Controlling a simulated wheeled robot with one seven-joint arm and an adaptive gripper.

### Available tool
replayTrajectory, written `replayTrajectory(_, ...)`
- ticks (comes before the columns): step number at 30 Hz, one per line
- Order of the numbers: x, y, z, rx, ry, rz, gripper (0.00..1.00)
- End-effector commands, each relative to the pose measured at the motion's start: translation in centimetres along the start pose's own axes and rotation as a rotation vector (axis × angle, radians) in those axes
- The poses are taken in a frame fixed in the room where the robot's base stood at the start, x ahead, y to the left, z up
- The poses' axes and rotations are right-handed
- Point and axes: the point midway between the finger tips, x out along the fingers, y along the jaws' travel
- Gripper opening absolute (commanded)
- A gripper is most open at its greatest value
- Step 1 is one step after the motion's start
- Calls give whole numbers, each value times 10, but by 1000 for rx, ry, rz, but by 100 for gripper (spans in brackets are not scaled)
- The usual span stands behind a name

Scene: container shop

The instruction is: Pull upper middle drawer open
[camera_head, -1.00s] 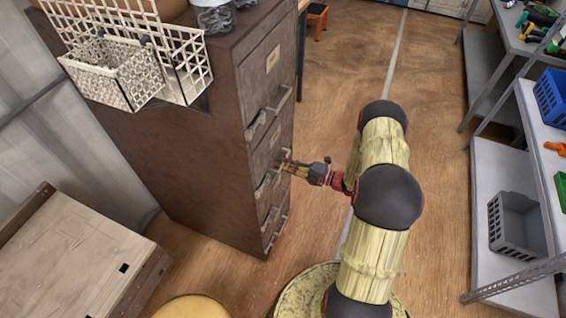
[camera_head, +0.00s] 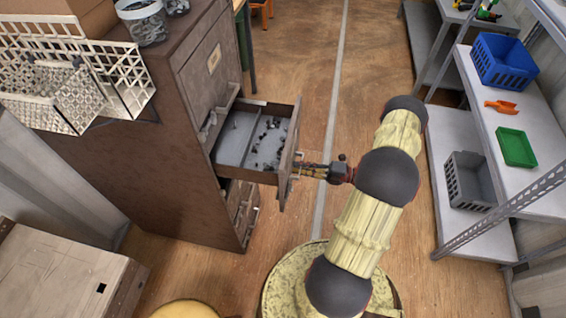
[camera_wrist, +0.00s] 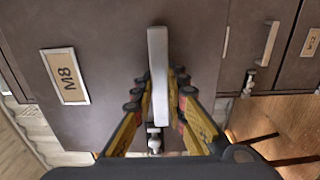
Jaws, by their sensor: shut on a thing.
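The brown metal cabinet (camera_head: 180,165) stands at the left in the head view. Its upper middle drawer (camera_head: 238,138) is pulled well out, showing a divided tray with small dark parts inside. My gripper (camera_head: 300,168) is at the front of this drawer, at its handle. In the wrist view the drawer front (camera_wrist: 105,60) carries a label reading M8. The pale bar handle (camera_wrist: 158,75) lies between the two fingers of my gripper (camera_wrist: 158,95), which is shut on it.
A white wire basket (camera_head: 60,85) and a jar (camera_head: 143,22) are on the cabinet. A wooden crate (camera_head: 60,270) stands at the lower left. Shelving with a blue basket (camera_head: 502,62), a green tray (camera_head: 516,148) and a grey basket (camera_head: 470,182) lines the right. Floor between is clear.

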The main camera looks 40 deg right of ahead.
Motion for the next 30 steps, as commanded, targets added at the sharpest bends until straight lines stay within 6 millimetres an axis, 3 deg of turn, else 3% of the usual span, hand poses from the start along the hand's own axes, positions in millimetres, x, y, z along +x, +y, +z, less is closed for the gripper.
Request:
replayTrajectory(6, -53, -2, 0, 2, -4, -1, 0)
replayTrajectory(15, -101, -2, 0, 2, -1, -1, 0)
replayTrajectory(21, -114, -2, -1, 2, 0, -2, 0)
replayTrajectory(30, -117, -2, -1, 2, 1, -2, 0)
